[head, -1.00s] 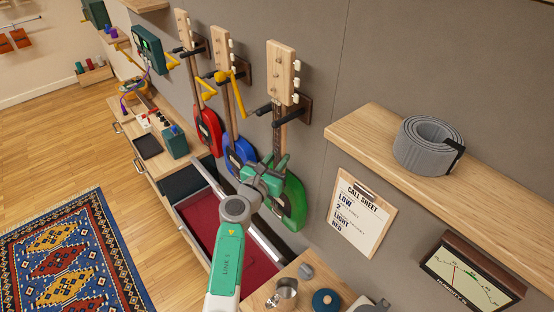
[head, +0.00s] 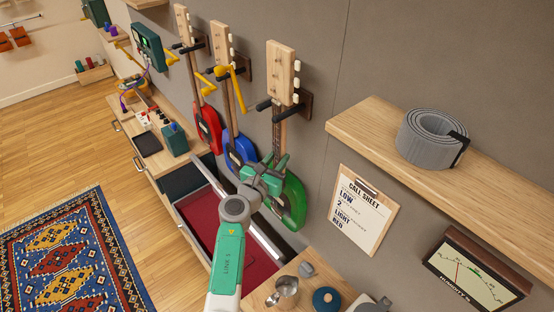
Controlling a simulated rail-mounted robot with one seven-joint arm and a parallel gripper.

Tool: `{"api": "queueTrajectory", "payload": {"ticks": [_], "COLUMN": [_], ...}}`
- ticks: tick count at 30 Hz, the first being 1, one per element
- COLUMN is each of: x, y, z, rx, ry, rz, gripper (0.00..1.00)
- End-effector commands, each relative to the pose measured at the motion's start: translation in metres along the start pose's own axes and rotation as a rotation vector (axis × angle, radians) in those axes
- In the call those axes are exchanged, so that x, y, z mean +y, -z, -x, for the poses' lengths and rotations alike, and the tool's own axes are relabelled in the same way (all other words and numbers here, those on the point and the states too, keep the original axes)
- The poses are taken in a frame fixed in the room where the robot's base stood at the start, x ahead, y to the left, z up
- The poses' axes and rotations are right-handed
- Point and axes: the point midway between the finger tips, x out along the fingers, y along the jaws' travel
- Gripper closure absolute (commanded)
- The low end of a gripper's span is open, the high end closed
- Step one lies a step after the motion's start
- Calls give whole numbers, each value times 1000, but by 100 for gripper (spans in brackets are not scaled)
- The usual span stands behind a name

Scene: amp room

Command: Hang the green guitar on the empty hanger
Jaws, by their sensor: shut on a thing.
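The green guitar (head: 294,204) is upright against the grey wall, its pale headstock (head: 283,72) at the top. Its neck is at the two dark prongs of the right-hand hanger (head: 304,104); I cannot tell whether the prongs bear its weight. My gripper (head: 279,172) is shut on the green guitar near where the neck meets the body, and my arm hides part of the body. A blue guitar (head: 238,152) and a red guitar (head: 208,128) hang to the left on their own hangers with yellow parts.
An open drawer (head: 213,222) with a red lining is below the guitars. A wooden shelf (head: 365,131) with a coiled grey strap (head: 428,137) juts out at right. A call sheet (head: 361,211) and a humidity meter (head: 470,274) are on the wall. A metal jug (head: 285,291) stands on the counter.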

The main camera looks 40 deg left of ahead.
Motion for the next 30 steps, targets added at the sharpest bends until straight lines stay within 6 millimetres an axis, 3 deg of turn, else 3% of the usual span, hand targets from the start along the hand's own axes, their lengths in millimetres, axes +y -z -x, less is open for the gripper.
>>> {"api": "queueTrajectory", "payload": {"ticks": [25,26,29,30], "x": [0,0,0,0], "y": [7,7,8,8], "z": [-1,-1,-1,-1], "rx": [-7,-7,-6,-5], "ry": [0,0,0,0], "rz": [-1,-1,-1,-1], "gripper": [100,70,51,49]}}
